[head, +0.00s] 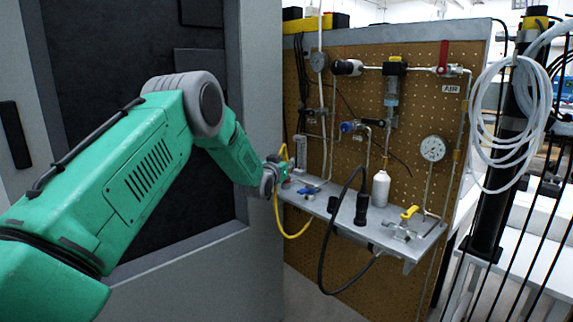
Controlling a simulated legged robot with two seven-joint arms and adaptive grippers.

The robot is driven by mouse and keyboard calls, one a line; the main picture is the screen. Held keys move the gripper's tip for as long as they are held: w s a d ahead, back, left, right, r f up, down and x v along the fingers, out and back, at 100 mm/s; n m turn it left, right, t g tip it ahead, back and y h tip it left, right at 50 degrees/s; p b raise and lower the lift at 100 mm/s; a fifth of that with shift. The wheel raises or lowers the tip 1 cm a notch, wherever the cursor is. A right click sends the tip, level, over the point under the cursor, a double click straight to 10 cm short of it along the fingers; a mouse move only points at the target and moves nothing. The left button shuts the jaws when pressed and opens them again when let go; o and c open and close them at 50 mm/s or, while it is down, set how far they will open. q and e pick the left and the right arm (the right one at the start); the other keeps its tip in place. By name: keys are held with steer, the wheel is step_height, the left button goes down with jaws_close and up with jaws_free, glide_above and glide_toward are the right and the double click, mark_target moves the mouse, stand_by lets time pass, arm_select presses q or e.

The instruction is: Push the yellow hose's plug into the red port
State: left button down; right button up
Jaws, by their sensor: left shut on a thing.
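My left arm reaches in from the left, and its gripper (280,170) is at the left end of the grey shelf, against the pegboard's left edge. It is small and partly hidden by its own wrist, but it is shut on the yellow hose's end. The yellow hose (279,217) hangs in a loop below the gripper and the shelf edge, and a short part shows just above the gripper. The plug itself is too small to make out. I cannot make out the red port. My right gripper is out of view.
A pegboard (420,110) with gauges and pipes stands behind.

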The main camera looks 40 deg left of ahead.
arm_select(q)
steer(key=shift+f, duration=0.5)
steer(key=c, duration=1.4)
jaws_free()
steer(key=shift+o, duration=0.2)
steer(key=shift+s, duration=0.1)
steer(key=v, duration=1.1)
steer(key=shift+s, duration=0.35)
steer(key=shift+d+f, duration=0.1)
